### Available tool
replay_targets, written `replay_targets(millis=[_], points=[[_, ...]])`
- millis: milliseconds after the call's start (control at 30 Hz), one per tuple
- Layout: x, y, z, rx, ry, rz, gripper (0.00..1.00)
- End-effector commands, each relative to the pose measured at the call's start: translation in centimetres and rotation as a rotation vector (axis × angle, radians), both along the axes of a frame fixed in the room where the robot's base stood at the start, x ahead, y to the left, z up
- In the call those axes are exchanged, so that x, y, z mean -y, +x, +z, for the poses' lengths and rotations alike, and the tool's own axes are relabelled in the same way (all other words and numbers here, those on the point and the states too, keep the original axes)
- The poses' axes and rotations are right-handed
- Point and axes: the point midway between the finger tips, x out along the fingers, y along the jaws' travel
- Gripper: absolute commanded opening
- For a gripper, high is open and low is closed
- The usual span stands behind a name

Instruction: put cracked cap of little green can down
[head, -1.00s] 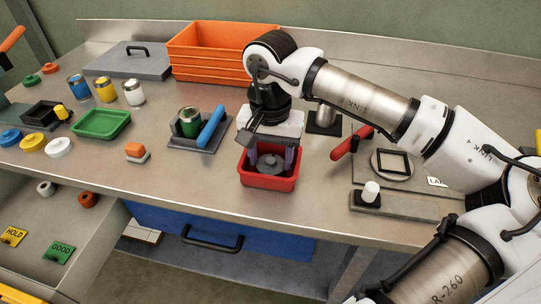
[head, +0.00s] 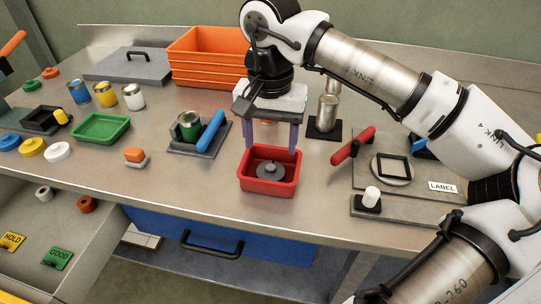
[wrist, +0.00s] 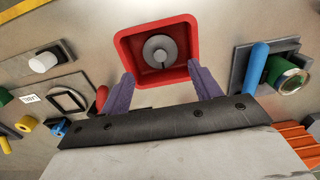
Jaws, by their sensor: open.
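A grey round cap (head: 268,170) with a raised knob lies on the floor of the red tray (head: 270,187). The wrist view shows the cap (wrist: 160,48) with a dark line running from its middle to its edge, inside the red tray (wrist: 128,42). My gripper (head: 271,148) is open and empty, its purple fingers above the tray's rear part, apart from the cap. Its fingertips (wrist: 160,70) also show in the wrist view. The little green can (head: 189,125) stands uncapped in a dark fixture with a blue handle, left of the tray.
Orange crates (head: 208,55) stand behind. A green tray (head: 100,128), several cans and coloured caps are at the left. A silver can (head: 327,112) stands behind right. A red-handled fixture (head: 353,146) and label station (head: 443,187) are at the right. Bench in front of the red tray is clear.

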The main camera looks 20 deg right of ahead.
Motion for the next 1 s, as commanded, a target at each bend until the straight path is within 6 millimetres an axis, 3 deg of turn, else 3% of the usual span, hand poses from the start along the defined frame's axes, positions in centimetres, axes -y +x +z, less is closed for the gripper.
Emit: replay_targets(millis=[100,333,1000], points=[[0.0,0.1,2.5,0.003,-0.001,0.0,0.63],[0.0,0.0,5.5,0.001,-0.001,0.0,0.63],[0.0,0.0,5.9,0.0,0.0,0.0,0.63]])
